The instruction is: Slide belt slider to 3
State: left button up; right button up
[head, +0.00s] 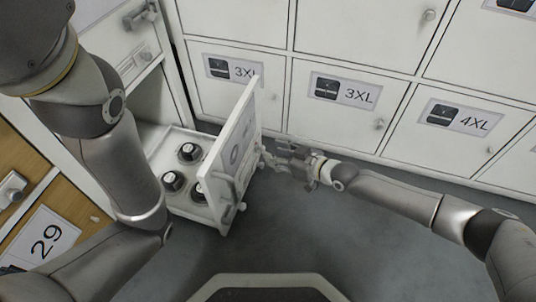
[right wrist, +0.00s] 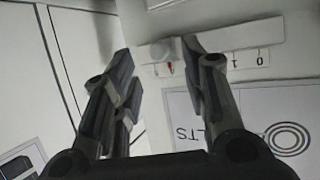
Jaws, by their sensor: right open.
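The belt slider is on the front of a pulled-out drawer (head: 212,168). In the right wrist view its pale knob (right wrist: 165,49) sits on a white rail, with a small red mark below it. The digits 1 and 0 (right wrist: 248,60) show to the right of the knob; other digits are hidden behind a finger or too unclear to read. My right gripper (right wrist: 160,68) is open, with its fingers on either side of the knob and no clear contact. In the head view the right gripper (head: 270,157) is beside the drawer front. My left gripper is out of view.
The drawer holds several dark rolled belts (head: 189,151). White lockers marked 3XL (head: 345,91) and 4XL (head: 459,117) stand behind my right arm. A wooden front marked 29 (head: 43,238) is at left. Grey floor (head: 330,235) is clear in front.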

aim_at(264, 149)
jog(key=shift+b+x, duration=1)
jog(key=shift+x, duration=1.15)
jog(key=shift+r, duration=0.1)
grip_shut()
